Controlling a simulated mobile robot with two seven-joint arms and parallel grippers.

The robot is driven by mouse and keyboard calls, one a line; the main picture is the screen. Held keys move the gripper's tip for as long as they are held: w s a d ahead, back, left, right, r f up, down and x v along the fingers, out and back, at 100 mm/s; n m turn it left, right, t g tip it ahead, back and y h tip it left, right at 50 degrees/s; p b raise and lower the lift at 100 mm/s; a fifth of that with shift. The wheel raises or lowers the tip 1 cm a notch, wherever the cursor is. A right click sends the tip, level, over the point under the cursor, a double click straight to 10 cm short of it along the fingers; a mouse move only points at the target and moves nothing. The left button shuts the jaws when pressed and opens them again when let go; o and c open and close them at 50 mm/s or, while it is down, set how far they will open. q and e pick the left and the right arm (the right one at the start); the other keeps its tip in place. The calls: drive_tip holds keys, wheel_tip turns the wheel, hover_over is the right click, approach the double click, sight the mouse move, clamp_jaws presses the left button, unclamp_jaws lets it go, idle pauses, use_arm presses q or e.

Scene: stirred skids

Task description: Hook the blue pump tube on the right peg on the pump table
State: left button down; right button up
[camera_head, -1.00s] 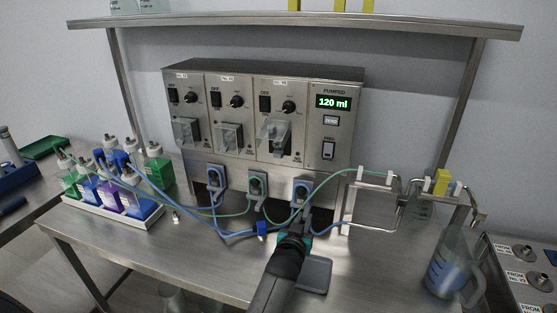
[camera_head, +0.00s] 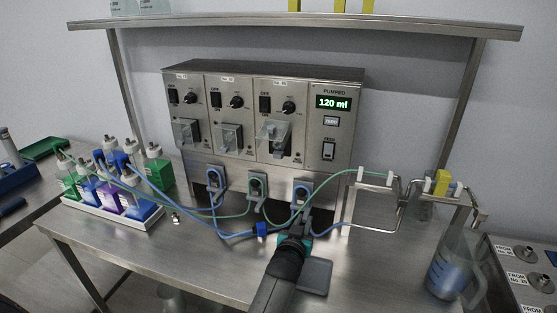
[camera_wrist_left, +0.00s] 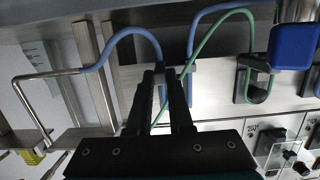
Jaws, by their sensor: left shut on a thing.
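My left gripper (camera_head: 297,220) is at the front of the pump table (camera_head: 215,270), just below the right peg (camera_head: 302,190). It is shut on the blue pump tube (camera_head: 327,231). In the left wrist view the blue tube (camera_wrist_left: 121,34) arches from a metal pipe at left to the closed fingers (camera_wrist_left: 165,85). In the head view blue shows at the right peg, but the gripper hides the area below it. I cannot tell whether the tube is seated there. My right gripper is not in view.
A green tube (camera_head: 335,179) loops from the middle peg (camera_head: 257,186) to the bent pipe (camera_head: 377,187). The pump unit (camera_head: 180,85) stands behind. A bottle tray (camera_head: 117,222) is at left, a jug (camera_head: 447,272) at right. The table's front left is clear.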

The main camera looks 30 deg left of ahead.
use_arm(q)
drive_tip(key=c, duration=0.6)
unclamp_jaws()
drive_tip(key=shift+f, duration=0.1)
drive_tip(key=shift+c, duration=0.2)
drive_tip(key=shift+s, duration=0.1)
drive_tip(key=shift+s+d+r+p, duration=0.2)
drive_tip(key=shift+s+r+p, duration=0.05)
drive_tip(key=shift+s+p, duration=0.5)
drive_tip(key=shift+s+r+p, duration=0.15)
drive_tip(key=shift+s+p, duration=0.1)
drive_tip(key=shift+p, duration=0.2)
drive_tip(key=shift+s+d+p, duration=0.15)
drive_tip(key=shift+s+p, duration=0.15)
drive_tip(key=shift+s, duration=0.05)
drive_tip(key=shift+s, duration=0.1)
drive_tip(key=shift+s+d+r+p, duration=0.15)
drive_tip(key=shift+s+d+p, duration=0.05)
drive_tip(key=shift+s+p, duration=0.5)
